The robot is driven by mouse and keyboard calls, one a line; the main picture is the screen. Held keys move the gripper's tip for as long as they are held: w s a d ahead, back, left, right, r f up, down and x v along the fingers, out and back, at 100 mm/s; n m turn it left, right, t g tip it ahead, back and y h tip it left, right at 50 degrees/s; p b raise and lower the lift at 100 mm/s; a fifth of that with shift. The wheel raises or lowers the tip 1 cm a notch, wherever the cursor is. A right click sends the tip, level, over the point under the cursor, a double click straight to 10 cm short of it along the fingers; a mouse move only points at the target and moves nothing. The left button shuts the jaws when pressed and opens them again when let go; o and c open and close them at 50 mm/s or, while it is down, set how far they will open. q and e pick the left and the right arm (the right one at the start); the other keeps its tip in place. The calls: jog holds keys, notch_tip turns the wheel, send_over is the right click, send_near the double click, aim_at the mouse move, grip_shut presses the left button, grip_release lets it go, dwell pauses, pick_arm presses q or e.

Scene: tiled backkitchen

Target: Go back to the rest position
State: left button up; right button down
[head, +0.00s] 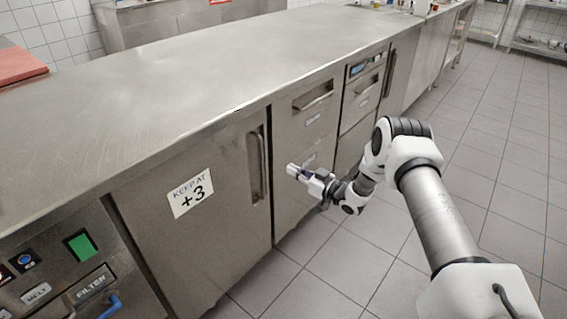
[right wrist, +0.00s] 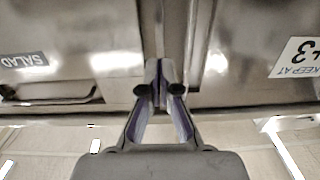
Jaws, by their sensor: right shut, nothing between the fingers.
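My right gripper (head: 291,170) is in front of the steel counter's fronts in the head view, near the gap between the cabinet door marked "KEEP AT +3" and the drawers to its right. In the right wrist view the fingers of the right gripper (right wrist: 159,78) are together at their tips with nothing between them. I cannot tell whether the tips touch the steel front. My right arm reaches in from the lower right in the head view. My left gripper is not in view.
The long steel counter (head: 190,95) runs from front left to back right, its top mostly bare. A cabinet door (head: 225,235) has a vertical handle (head: 256,165). Drawers (head: 312,112) lie beyond it. A red board (head: 18,66) is at far left. The tiled floor (head: 500,180) at right is clear.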

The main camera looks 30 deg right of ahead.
jog(key=v, duration=0.5)
jog(key=a+f+g+y, duration=0.2)
jog(key=a+f, duration=0.1)
jog(key=a, duration=0.9)
jog(key=s+a+f+m+g+h, duration=0.1)
jog(key=s+a+f+g+h, duration=0.15)
jog(key=s+a+f, duration=0.4)
jog(key=s+a+f+m+g+h, duration=0.1)
jog(key=s+a+f+g, duration=0.3)
jog(key=s, duration=0.5)
jog(key=s+d+f+m+g+h, duration=0.15)
jog(key=s+g, duration=0.25)
jog(key=s, duration=0.7)
jog(key=s+d+f+m+g+h, duration=0.1)
jog(key=s+d+g+h, duration=0.2)
jog(key=s, duration=0.9)
notch_tip(320, 180, up, 14)
jog(key=g+p, duration=0.1)
jog(key=p, duration=1.3)
jog(key=shift+s+a, duration=0.2)
jog(key=shift+a, duration=0.25)
jog(key=shift+r, duration=0.1)
